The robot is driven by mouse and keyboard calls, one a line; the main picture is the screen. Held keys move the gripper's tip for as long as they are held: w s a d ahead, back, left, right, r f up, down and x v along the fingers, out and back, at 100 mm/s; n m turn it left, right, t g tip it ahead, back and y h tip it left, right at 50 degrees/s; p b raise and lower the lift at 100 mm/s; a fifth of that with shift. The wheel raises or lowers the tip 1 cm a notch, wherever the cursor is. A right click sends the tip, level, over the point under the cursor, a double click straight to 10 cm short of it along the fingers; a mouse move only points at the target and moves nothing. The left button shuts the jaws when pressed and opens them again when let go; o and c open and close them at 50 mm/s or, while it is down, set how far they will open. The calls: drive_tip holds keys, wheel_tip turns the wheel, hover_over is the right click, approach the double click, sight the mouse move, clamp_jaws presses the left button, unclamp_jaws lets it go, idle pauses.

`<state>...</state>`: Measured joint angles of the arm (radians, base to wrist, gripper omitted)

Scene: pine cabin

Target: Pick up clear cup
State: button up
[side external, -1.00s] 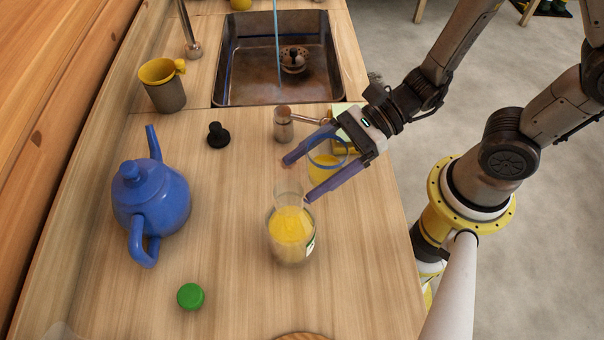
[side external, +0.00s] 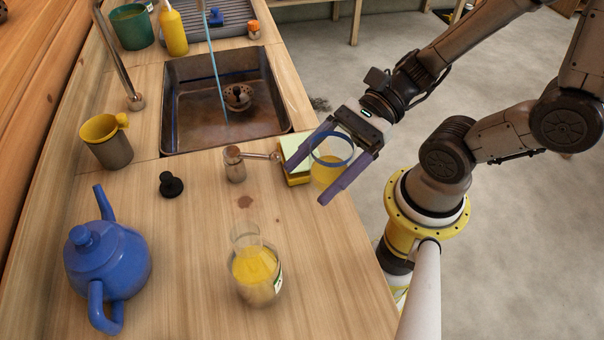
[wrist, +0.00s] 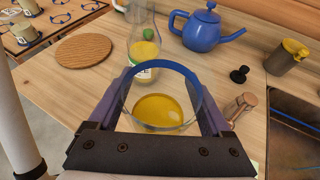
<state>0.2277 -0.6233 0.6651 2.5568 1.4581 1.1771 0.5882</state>
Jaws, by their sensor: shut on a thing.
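The clear cup (side external: 327,172) has a blue rim and yellow liquid in it. It is between the two purple fingers of my gripper (side external: 312,178), which is shut on it, near the right edge of the counter. In the wrist view the cup (wrist: 160,108) fills the space between the fingers of my gripper (wrist: 163,100), upright or nearly so. I cannot tell whether its base touches the counter.
A glass carafe of yellow liquid (side external: 256,272) stands in front of the cup. A blue teapot (side external: 106,262) stands left; the sink (side external: 190,112) is behind.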

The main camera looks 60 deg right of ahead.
sight(346, 156)
drive_tip(key=shift+s+d+r, duration=0.5)
drive_tip(key=shift+s+d, duration=0.25)
drive_tip(key=shift+s+d+r, duration=0.45)
drive_tip(key=shift+s+d, duration=0.3)
drive_tip(key=shift+s+d+r, duration=0.1)
drive_tip(key=shift+s, duration=0.05)
idle(0.3)
drive_tip(key=shift+d, duration=0.1)
drive_tip(key=w+d+r+m+t+h, duration=0.2)
drive_tip(key=w+d+r+m+t, duration=0.1)
drive_tip(key=w+d, duration=0.65)
drive_tip(key=w+d+r+m+t+h, duration=0.3)
drive_tip(key=w+d, duration=0.4)
drive_tip(key=w, duration=0.6)
drive_tip(key=w+d+f+m+h, duration=0.1)
drive_tip(key=w+d+f, duration=0.2)
drive_tip(key=w, duration=0.3)
drive_tip(key=w+d+f+m+t+h, duration=0.1)
drive_tip(key=w+d+f+m, duration=0.1)
drive_tip(key=w, duration=0.4)
drive_tip(key=shift+w+d+f+t, duration=0.2)
drive_tip(key=shift+d+f+t, duration=0.1)
drive_tip(key=shift+d+f, duration=0.7)
drive_tip(key=shift+r, duration=0.1)
